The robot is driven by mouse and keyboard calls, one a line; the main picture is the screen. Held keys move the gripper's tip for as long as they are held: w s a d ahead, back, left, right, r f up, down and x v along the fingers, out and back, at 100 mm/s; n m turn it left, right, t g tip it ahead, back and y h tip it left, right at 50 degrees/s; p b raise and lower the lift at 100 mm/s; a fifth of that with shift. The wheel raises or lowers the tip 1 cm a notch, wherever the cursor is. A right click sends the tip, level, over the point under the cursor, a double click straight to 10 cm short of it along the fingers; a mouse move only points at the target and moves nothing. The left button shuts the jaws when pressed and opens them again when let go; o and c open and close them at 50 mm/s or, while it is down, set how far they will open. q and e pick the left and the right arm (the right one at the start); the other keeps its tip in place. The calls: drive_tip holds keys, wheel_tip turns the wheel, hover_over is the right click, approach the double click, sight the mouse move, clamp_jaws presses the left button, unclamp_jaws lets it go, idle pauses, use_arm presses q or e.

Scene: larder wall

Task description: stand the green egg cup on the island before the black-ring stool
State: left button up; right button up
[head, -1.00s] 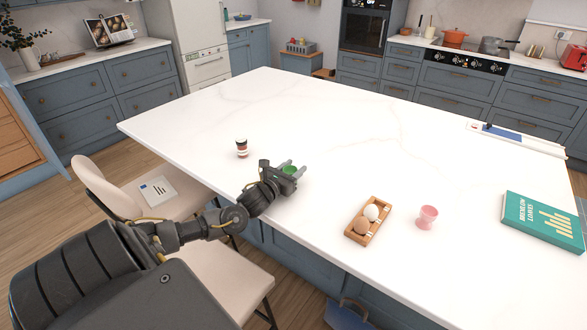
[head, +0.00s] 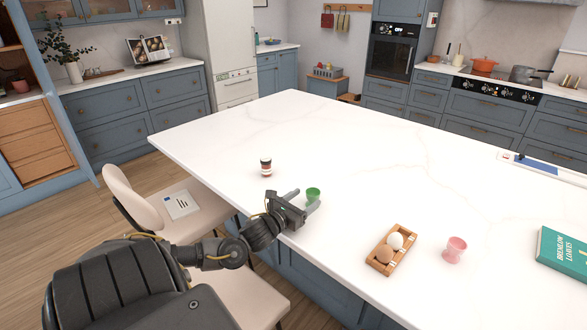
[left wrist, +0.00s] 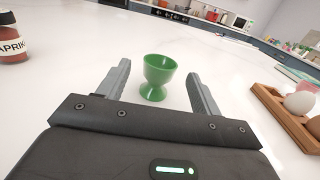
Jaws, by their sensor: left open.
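The green egg cup (head: 313,193) stands upright on the white island (head: 350,150), near its front edge. My left gripper (head: 303,199) is open, low over the island top at that edge. In the left wrist view the egg cup (left wrist: 158,75) stands between the spread fingertips (left wrist: 160,78), with a gap on each side. Two cream stools stand along the near side. One stool (head: 205,222) has a card on its seat; the other stool (head: 250,295) is partly behind my left arm. I cannot make out a black ring on either. My right gripper is out of view.
A paprika jar (head: 265,167) stands left of the egg cup. A wooden egg tray (head: 376,262) with eggs and a pink egg cup (head: 455,249) are to the right. A green book (head: 562,250) lies at the far right. The island's middle is clear.

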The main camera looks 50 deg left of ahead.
use_arm(q)
drive_tip(key=s, duration=0.5)
drive_tip(key=shift+s+d+b, duration=0.3)
